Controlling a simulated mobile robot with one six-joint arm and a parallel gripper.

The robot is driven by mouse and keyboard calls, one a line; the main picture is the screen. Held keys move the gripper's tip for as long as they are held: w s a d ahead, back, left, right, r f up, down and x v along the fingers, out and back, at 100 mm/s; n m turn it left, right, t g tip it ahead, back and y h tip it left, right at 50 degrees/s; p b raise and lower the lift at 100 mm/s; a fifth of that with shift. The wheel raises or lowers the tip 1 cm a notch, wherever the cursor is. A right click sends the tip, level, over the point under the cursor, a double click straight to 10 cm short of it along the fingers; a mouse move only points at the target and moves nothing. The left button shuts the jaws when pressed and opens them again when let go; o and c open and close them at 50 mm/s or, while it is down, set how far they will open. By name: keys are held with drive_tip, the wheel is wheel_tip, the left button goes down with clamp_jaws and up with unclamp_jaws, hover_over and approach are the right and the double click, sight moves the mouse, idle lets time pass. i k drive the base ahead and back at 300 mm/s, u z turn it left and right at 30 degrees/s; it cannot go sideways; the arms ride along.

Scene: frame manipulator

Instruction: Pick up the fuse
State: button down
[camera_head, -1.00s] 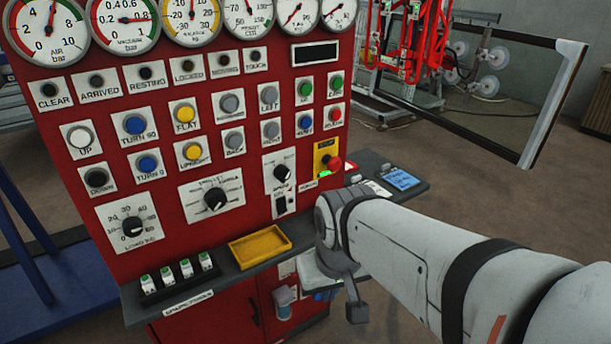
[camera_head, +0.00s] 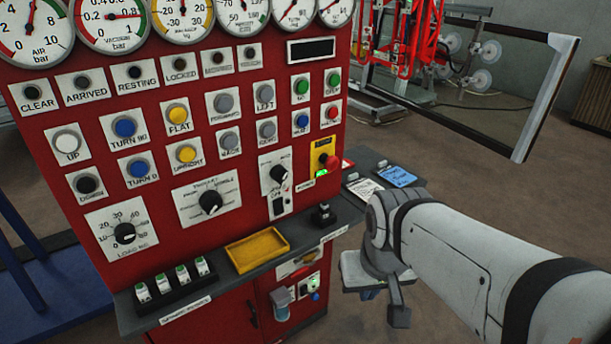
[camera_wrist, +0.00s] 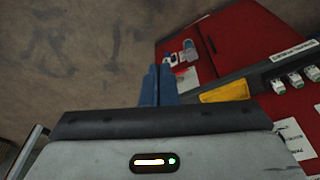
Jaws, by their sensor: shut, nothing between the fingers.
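Several small white fuses with green tops (camera_head: 182,274) stand in a black rack at the left of the console's shelf. They also show at the right edge of the wrist view (camera_wrist: 295,80). My gripper (camera_head: 370,294) is low, to the right of the console and well apart from the fuses. Its body and arm hide most of it in the head view.
A yellow tray (camera_head: 257,250) sits on the dark shelf right of the rack. A black knob-like part (camera_head: 323,214) stands further right. The red panel (camera_head: 150,215) rises behind with dials and buttons. A framed glass pane (camera_head: 470,100) stands at the back right.

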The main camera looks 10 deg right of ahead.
sight(323, 209)
drive_tip(key=z, duration=0.05)
drive_tip(key=k, duration=1.05)
drive_tip(key=u, duration=0.5)
drive_tip(key=i, duration=1.35)
drive_tip(key=z, duration=0.7)
drive_tip(key=i, duration=0.7)
drive_tip(key=z, duration=0.6)
